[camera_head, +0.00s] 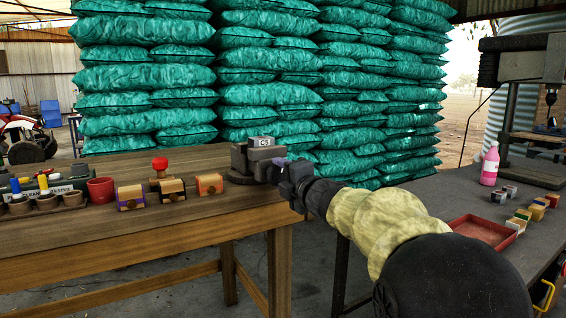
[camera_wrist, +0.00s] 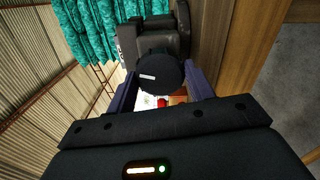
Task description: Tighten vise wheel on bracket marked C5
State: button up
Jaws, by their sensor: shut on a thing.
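The dark grey vise (camera_head: 243,160) stands at the right end of the wooden workbench, with a small block marked C5 (camera_head: 261,142) on its top. My gripper (camera_head: 284,172) reaches the vise's right side from the right. In the wrist view, the round black vise wheel (camera_wrist: 160,75) with a small white mark lies between the two dark fingers of my gripper (camera_wrist: 158,88). The fingers are closed on it. The vise body (camera_wrist: 155,38) shows behind the wheel. In the head view the wheel is mostly hidden by my gripper.
On the wooden workbench (camera_head: 200,222) sit several wooden blocks (camera_head: 172,190), a red-knobbed piece (camera_head: 160,167), a red pot (camera_head: 101,190) and a row of brown pots (camera_head: 46,202). A dark table at right holds a red tray (camera_head: 483,232), small blocks and a pink bottle (camera_head: 490,164). Green sacks (camera_head: 260,60) stand behind.

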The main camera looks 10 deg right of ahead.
jog(key=m+p, duration=0.3)
jog(key=m, duration=0.1)
jog(key=shift+d+r, duration=0.1)
jog(key=shift+r, duration=0.05)
jog(key=m+p, duration=0.3)
jog(key=m, duration=0.1)
jog(key=m+p, duration=0.4)
jog(key=m, duration=0.1)
jog(key=shift+p, duration=0.3)
jog(key=shift+f+m, duration=0.2)
jog(key=shift+m, duration=0.1)
jog(key=shift+f, duration=0.2)
jog(key=o, duration=1.1)
jog(key=shift+s+r, duration=0.1)
jog(key=shift+r, duration=0.05)
